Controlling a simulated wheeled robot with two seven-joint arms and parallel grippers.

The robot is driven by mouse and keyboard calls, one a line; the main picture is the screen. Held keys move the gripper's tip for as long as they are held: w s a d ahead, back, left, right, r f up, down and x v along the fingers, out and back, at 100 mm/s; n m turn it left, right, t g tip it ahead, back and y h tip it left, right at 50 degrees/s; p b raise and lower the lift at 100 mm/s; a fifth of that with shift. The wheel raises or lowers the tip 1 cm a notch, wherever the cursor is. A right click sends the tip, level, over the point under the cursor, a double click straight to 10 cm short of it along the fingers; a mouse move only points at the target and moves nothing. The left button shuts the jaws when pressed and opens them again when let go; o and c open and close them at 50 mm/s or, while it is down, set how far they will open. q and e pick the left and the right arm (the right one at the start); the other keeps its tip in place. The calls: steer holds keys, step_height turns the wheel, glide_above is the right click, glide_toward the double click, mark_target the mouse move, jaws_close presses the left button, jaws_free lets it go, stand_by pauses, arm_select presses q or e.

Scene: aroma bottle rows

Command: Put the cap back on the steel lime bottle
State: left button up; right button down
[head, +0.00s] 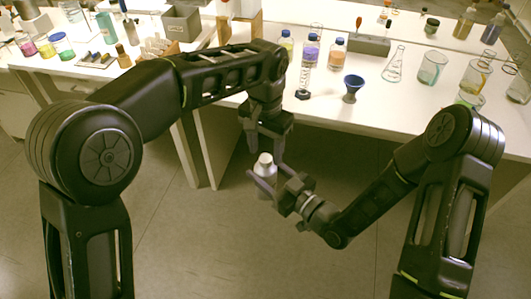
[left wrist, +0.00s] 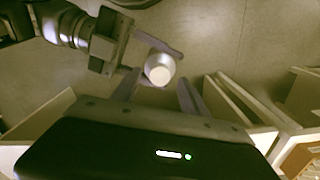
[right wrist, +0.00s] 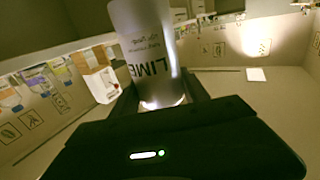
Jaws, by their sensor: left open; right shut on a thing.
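The steel lime bottle (head: 266,183) is upright in the air in front of the table, between the jaws of my right gripper (head: 272,188). Its LIME lettering shows in the right wrist view (right wrist: 148,45). A pale round cap (head: 265,158) appears to sit on the bottle's top; I cannot tell how firmly. The left wrist view shows this pale top (left wrist: 159,75) from above. My left gripper (head: 265,150) is open just above the bottle and points down. Its fingers are on either side of the cap, apart from it. The jaws hide part of the bottle.
The white table (head: 330,125) behind holds a blue funnel (head: 353,84), several capped bottles, a conical flask (head: 396,63) and beakers (head: 432,68). A grey box (head: 181,23) stands at the back left. The floor below my grippers is clear.

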arm_select(q)
steer(key=shift+r, duration=1.25)
steer(key=shift+c, duration=0.2)
step_height(320, 180, up, 4)
steer(key=n, duration=0.3)
steer(key=shift+f+n, duration=0.25)
steer(key=shift+n, duration=0.15)
steer(key=shift+f, duration=4.05)
steer(key=shift+c, duration=0.2)
jaws_close()
